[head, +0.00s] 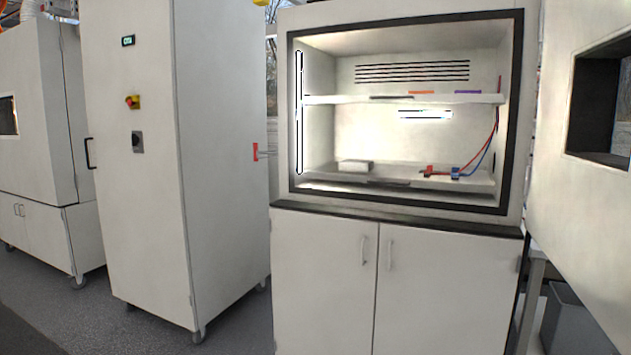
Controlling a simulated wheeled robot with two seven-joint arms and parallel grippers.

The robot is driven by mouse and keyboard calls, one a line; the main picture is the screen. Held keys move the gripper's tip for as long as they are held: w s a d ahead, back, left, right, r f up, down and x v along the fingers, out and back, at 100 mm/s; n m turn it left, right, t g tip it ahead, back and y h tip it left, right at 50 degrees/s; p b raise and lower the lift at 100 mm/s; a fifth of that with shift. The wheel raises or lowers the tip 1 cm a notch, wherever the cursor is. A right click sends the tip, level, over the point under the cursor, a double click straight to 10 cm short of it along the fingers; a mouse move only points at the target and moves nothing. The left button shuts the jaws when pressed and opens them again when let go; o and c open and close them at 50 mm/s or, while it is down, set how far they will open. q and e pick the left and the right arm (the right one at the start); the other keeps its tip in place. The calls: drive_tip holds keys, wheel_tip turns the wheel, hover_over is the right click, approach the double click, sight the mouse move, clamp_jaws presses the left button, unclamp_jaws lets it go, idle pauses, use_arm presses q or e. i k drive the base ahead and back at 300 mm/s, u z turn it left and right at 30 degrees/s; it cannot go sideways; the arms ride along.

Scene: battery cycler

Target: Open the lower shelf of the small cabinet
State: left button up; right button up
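The small cabinet (518,120) stands right of centre, with a dark-framed open front and a lit interior. Its lower shelf (390,177) lies near the bottom of the opening and looks pushed in, with a dark strip, perhaps a handle, at its front edge (375,182). A flat pale block (356,165), a red clip (428,170) and a blue clip (456,173) are on this shelf, with red and blue cables rising at the right. The upper shelf (340,99) is above it. Neither of my grippers is in view.
Two closed doors with handles (363,250) are below the opening. A tall white cabinet (225,170) on wheels stands to the left, more white units at far left. Grey floor (235,325) shows between cabinets.

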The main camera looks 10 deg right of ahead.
sight(385, 172)
drive_tip(key=u, duration=0.65)
drive_tip(key=i, duration=1.95)
drive_tip(key=z, duration=0.7)
